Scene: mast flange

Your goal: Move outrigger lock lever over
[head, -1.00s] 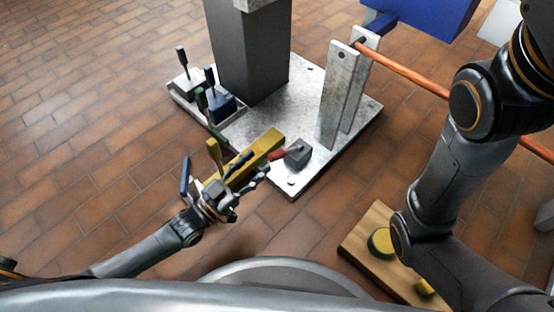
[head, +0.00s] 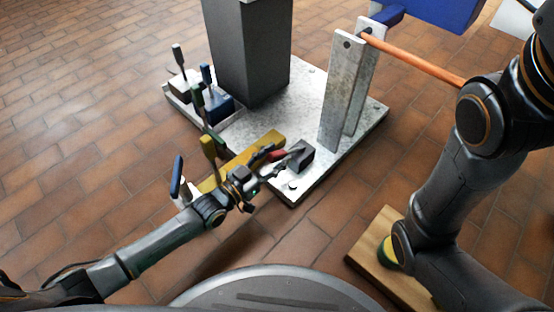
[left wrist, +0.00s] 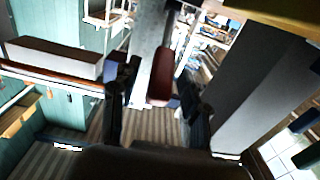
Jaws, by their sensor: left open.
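The lock lever has a red grip (head: 277,154) and comes out of a dark grey block (head: 301,156) near the front edge of the metal base plate. My left gripper (head: 279,160) is open at the red grip, with its fingers partly covering it in the head view. In the left wrist view the red grip (left wrist: 161,78) lies between the two spread fingers (left wrist: 157,92). Contact with either finger cannot be told. My right gripper is out of view; only its arm shows at the right.
A yellow bar (head: 262,144) lies beside the left gripper. Several small upright levers stand at the left, including a blue-handled one (head: 177,176). A dark grey column (head: 247,55) and two pale upright plates (head: 342,95) rise from the base plate (head: 300,100). A wooden board (head: 369,251) lies at the lower right.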

